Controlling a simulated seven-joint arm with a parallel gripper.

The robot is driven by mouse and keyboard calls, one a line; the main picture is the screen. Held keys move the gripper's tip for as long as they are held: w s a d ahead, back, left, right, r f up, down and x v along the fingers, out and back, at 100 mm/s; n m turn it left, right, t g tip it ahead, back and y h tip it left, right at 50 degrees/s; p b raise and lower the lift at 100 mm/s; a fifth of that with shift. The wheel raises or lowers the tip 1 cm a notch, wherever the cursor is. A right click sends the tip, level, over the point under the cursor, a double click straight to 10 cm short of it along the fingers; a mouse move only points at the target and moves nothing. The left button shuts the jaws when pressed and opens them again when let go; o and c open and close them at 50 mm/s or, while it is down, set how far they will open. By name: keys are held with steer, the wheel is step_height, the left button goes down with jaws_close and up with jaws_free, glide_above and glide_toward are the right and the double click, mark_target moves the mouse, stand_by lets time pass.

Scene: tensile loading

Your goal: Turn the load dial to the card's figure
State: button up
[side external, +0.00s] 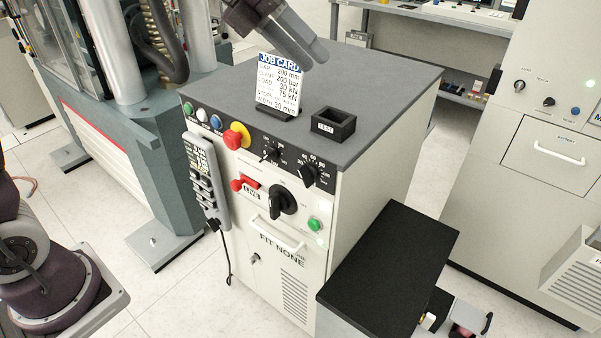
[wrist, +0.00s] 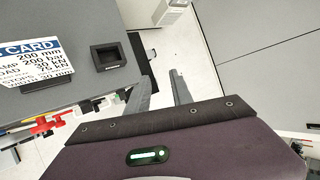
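My gripper (side external: 318,52) is above the cabinet top, behind and above the dials, touching nothing. In the wrist view its two fingers (wrist: 163,90) are apart and empty.
A red emergency button (side external: 235,137) juts from the panel left of the dials. A large black rotary handle (side external: 283,201) and green button (side external: 313,224) lie below. A small black tray (side external: 333,124) sits on the top. A pendant (side external: 203,180) hangs at the left.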

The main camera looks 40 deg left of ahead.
steer(key=s+a+r+n+y, duration=0.1)
steer(key=s+a+y, duration=0.1)
steer(key=s+a, duration=0.15)
glide_toward(300, 173)
step_height(300, 173, down, 2)
steer(key=w, duration=0.2)
steer(key=shift+g, duration=0.4)
steer(key=x, duration=0.8)
steer(key=shift+s+d+r, duration=0.1)
steer(key=shift+s+d, duration=0.15)
steer(key=shift+d, duration=0.15)
steer(key=shift+c, duration=0.5)
jaws_close()
